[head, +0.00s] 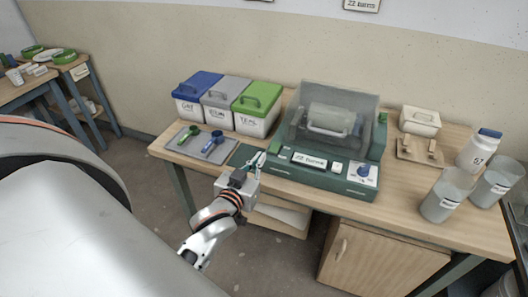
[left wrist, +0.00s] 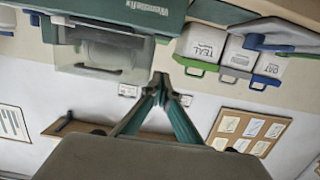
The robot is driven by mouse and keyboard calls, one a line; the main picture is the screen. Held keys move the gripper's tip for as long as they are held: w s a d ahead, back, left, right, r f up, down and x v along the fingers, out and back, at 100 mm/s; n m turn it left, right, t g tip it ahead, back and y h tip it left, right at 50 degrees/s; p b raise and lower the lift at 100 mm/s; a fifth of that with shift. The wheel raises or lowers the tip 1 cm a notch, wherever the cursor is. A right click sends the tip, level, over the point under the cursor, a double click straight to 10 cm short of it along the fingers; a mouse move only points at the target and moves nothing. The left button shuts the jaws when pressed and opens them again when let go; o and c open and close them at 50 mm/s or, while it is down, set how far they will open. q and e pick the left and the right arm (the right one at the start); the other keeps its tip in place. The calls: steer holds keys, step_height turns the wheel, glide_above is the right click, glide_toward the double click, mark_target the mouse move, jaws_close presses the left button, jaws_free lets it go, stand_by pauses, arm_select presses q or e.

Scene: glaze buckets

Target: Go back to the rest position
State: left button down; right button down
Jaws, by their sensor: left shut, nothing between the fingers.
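My left gripper (head: 259,160) is at the front edge of the workbench, just left of the green machine (head: 320,178). Its fingers are together with nothing between them. In the left wrist view the fingertips (left wrist: 160,82) meet in the middle of the picture, and the machine and the buckets appear upside down along the top. I cannot tell from the head view whether the fingers touch the machine. My right gripper is not in view.
Buckets with blue (head: 198,84), grey (head: 226,90) and green (head: 258,95) lids stand at the back left. A grey tray (head: 180,150) holds a green and a blue tool. Grey beakers (head: 440,205) and a white jar (head: 479,152) stand at the right. Floor is open in front.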

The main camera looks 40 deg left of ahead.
arm_select(q)
steer(key=shift+s+d, duration=0.1)
steer(key=shift+s, duration=0.35)
steer(key=s+d+f+m+g+h, duration=0.2)
steer(key=s+d+f, duration=0.5)
steer(key=f, duration=0.4)
steer(key=s+d+f+m+g+h, duration=0.3)
steer(key=s+d+f, duration=0.4)
steer(key=f, duration=0.5)
steer(key=shift+d+m+h, duration=0.15)
steer(key=shift+m+h, duration=0.55)
steer(key=shift+m, duration=0.3)
steer(key=shift+f, duration=0.1)
stand_by(3.8)
